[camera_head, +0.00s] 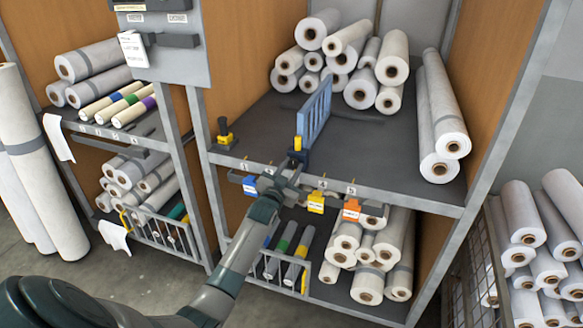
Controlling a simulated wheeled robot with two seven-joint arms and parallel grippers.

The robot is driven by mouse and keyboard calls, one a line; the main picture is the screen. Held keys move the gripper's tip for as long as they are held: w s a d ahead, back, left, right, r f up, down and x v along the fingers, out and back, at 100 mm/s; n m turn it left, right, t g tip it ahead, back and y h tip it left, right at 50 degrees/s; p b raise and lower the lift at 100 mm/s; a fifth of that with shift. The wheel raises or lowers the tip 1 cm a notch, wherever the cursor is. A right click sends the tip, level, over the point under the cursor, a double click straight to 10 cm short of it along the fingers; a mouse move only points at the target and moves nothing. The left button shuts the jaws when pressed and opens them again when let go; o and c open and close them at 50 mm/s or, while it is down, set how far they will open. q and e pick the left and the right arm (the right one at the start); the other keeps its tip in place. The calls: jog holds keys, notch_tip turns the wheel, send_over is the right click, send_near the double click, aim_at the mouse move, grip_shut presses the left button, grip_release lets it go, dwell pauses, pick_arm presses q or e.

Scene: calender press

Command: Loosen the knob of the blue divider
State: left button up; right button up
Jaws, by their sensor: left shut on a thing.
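The blue divider (316,111) stands upright on the dark shelf (380,140), a slatted panel running back from the front edge. Its knob sits low at its front end and is mostly hidden by my gripper. My left gripper (297,155) reaches up from the lower left to the foot of the divider at the shelf's front edge. It is shut on the knob, with a yellow part showing just beside it. My right gripper is not in view.
A yellow-and-black knob (226,133) stands at the left. Blue (250,185), yellow (316,202) and orange (351,209) tags hang along the front rail.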

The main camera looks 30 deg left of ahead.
pick_arm(q)
jog(key=shift+f+n, duration=0.15)
jog(key=shift+n, duration=0.45)
jog(key=o, duration=1)
jog(key=shift+o, duration=0.2)
jog(key=shift+s, duration=0.1)
jog(key=b+v, duration=0.3)
jog(key=v, duration=1.4)
jog(key=shift+d, duration=0.15)
jog(key=shift+s, duration=0.1)
